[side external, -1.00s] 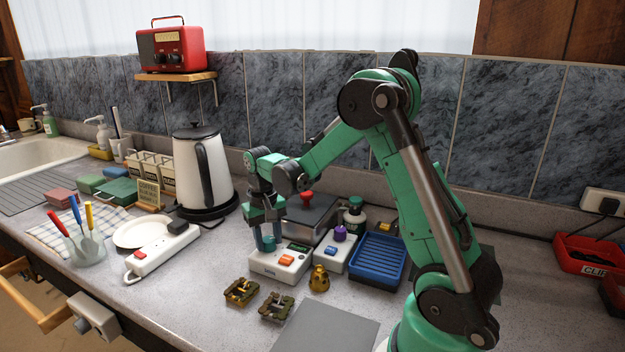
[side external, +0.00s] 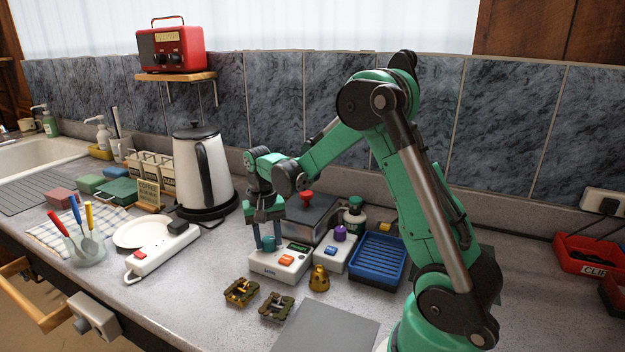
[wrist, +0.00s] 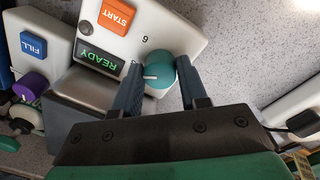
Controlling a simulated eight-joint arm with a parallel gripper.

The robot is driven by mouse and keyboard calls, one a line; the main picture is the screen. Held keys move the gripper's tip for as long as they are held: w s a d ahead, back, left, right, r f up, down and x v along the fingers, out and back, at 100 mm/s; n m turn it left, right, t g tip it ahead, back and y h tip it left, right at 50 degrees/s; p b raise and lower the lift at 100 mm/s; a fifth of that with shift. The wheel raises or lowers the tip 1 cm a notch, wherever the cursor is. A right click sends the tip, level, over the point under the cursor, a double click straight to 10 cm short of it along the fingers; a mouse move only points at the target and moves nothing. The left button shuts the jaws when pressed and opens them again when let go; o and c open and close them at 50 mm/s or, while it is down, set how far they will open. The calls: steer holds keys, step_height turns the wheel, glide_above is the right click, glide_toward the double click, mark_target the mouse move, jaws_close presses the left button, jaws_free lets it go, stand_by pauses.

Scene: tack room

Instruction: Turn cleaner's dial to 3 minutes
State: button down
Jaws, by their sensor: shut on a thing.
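The cleaner (side external: 262,266) is a white box on the counter with an orange START button (wrist: 117,16) and a lit READY display (wrist: 99,61). Its round teal dial (wrist: 163,68) has a white pointer that aims left in the wrist view. A 6 shows beside the dial; another mark near the pointer is partly hidden by a finger. My gripper (wrist: 160,73) points down with one finger on each side of the dial, shut on it. In the side view my gripper (side external: 268,240) stands over the cleaner's left back part.
A grey box with a red knob (side external: 306,197) is behind. Brass pieces (side external: 240,291) lie in front. A kettle (side external: 203,170) and power strip (side external: 160,252) stand left.

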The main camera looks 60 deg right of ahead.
mark_target(267, 239)
steer(key=shift+c, duration=2.3)
jaws_free()
steer(key=shift+w+r, duration=0.1)
steer(key=shift+r, duration=2.7)
